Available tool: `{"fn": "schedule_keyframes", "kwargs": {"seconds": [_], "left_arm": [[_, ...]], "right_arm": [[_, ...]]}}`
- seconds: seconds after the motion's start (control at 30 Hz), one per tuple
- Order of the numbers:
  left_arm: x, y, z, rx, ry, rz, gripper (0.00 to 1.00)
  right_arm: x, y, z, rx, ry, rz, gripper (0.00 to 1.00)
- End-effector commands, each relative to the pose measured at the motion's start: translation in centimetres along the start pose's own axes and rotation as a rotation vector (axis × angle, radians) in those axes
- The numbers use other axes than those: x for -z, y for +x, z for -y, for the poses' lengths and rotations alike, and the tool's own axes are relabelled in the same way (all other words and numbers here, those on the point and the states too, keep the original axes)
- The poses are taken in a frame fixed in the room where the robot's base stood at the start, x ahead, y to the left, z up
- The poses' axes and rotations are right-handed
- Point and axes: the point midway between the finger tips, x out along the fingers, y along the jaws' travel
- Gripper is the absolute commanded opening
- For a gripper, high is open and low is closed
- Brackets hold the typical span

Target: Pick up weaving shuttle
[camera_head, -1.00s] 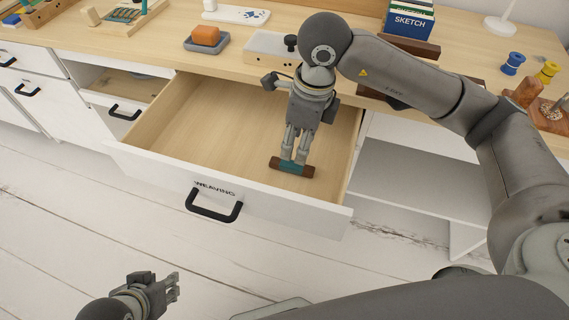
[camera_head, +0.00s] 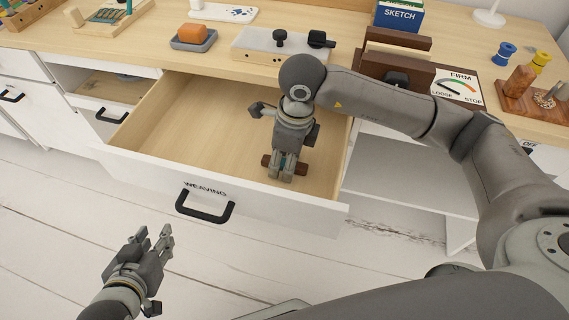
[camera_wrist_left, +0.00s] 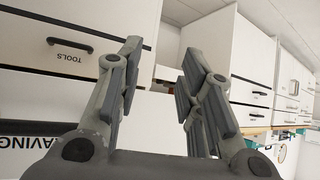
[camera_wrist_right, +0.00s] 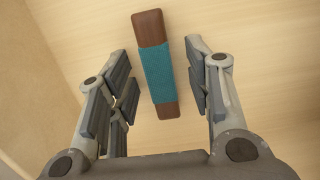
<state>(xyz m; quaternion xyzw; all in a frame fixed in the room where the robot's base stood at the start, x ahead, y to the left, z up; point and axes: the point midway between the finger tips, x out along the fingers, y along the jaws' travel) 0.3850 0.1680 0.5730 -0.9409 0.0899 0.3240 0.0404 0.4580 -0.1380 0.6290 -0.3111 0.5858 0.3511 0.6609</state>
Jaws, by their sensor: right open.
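The weaving shuttle is a brown wooden bar with a teal wrap around its middle. It lies flat in the open drawer, and in the right wrist view the shuttle (camera_wrist_right: 154,62) sits between the spread fingers, apart from both. In the head view my right gripper (camera_head: 281,178) points down over the shuttle (camera_head: 267,161) and hides its middle; only the brown ends show. In the right wrist view the right gripper (camera_wrist_right: 160,100) is open and empty. My left gripper (camera_head: 154,240) is open and empty, low in front of the drawer.
The drawer (camera_head: 150,152) is pulled out, its front marked WEAVING, with a black handle (camera_head: 205,206). The rest of its floor is bare. On the desk above stand an orange block on a grey tray (camera_head: 193,38), a white box with black knobs (camera_head: 262,46) and a SKETCH box (camera_head: 399,16).

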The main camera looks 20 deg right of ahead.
Motion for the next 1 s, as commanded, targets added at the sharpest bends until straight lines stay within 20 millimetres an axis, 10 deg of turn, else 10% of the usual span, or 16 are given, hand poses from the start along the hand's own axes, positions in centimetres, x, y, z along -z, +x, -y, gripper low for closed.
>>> {"fn": "schedule_keyframes", "kwargs": {"seconds": [0.13, 0.43, 1.0], "left_arm": [[0.0, 0.0, 0.0, 0.000, 0.000, 0.001, 0.35], [0.0, 0.0, 0.0, 0.001, 0.000, 0.002, 0.35], [-1.7, -0.6, 0.2, 0.003, -0.002, 0.085, 0.35]], "right_arm": [[0.0, 0.0, 0.0, 0.000, 0.000, 0.000, 0.44], [0.0, -0.1, 0.0, 0.000, 0.000, 0.000, 0.05], [-0.3, -1.8, 0.0, 0.002, 0.000, 0.002, 0.05]]}}
